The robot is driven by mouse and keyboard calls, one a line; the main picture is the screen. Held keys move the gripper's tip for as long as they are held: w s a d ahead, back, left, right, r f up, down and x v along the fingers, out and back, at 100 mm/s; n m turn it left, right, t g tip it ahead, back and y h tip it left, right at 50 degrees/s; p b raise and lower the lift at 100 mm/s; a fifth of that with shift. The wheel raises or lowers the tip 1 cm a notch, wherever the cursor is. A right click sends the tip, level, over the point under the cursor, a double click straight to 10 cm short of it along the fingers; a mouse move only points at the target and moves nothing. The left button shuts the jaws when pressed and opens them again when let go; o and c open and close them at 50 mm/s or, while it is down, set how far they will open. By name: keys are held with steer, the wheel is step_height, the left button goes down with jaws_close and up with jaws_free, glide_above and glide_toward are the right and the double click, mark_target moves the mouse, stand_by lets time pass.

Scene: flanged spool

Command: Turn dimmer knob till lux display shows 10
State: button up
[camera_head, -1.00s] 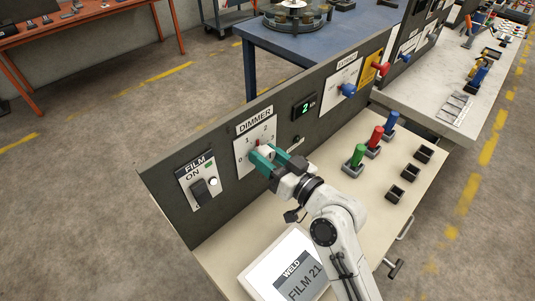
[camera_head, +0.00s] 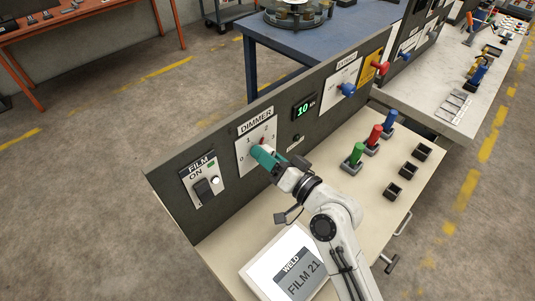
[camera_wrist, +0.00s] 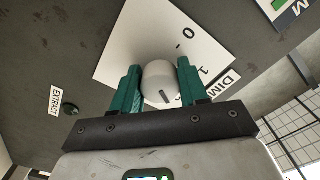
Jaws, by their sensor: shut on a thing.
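The dimmer knob (camera_wrist: 161,84) is a light grey round knob with a dark pointer line, on a white dial plate (camera_head: 244,152) labelled DIMMER with numbers. My gripper (camera_head: 264,154) has green fingers, one on each side of the knob, and is shut on it. The wrist view shows the fingers (camera_wrist: 158,82) against the knob's sides; in the head view they hide most of it. The lux display (camera_head: 304,107), a small dark screen right of the dial, reads 10 in green digits.
Left of the dial is a FILM switch panel (camera_head: 189,172) marked ON, with a lit lamp. Green (camera_head: 355,154), red (camera_head: 375,136) and blue (camera_head: 389,122) handles stand on the bench to the right. A WELD FILM 21 screen (camera_head: 276,255) lies in front.

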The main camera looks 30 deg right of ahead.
steer(key=shift+s+a+f, duration=0.1)
steer(key=shift+f, duration=0.2)
steer(key=o, duration=1)
steer(key=shift+r, duration=0.2)
steer(key=shift+b+v, duration=1.8)
steer(key=shift+v, duration=3.6)
